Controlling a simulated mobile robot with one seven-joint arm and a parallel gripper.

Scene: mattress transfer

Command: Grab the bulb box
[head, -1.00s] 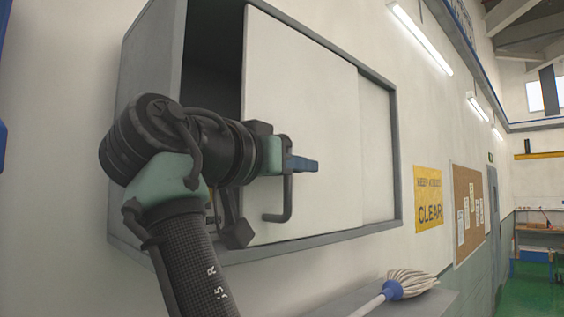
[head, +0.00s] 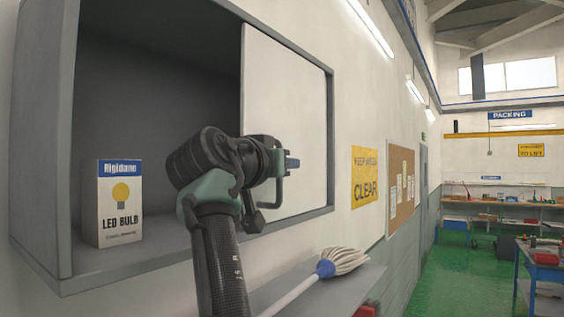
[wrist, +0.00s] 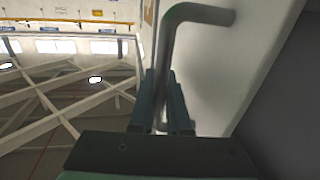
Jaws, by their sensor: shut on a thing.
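The white LED bulb box (head: 120,228) with a yellow bulb picture stands upright at the left inside the open grey wall cabinet (head: 62,150). The sliding door (head: 295,100) covers the right side of the cabinet. My gripper (head: 290,163) is at this door, well to the right of the box, and shut on the door handle (wrist: 200,13). In the wrist view my gripper's fingers (wrist: 163,95) close around the handle bar beside the door face. The box is not in the wrist view.
A mop (head: 345,262) with a blue collar lies on a ledge (head: 340,290) below the cabinet. My arm stands in front of the cabinet's lower edge. The cabinet space around the box looks empty. Green floor (head: 440,275) lies open to the right.

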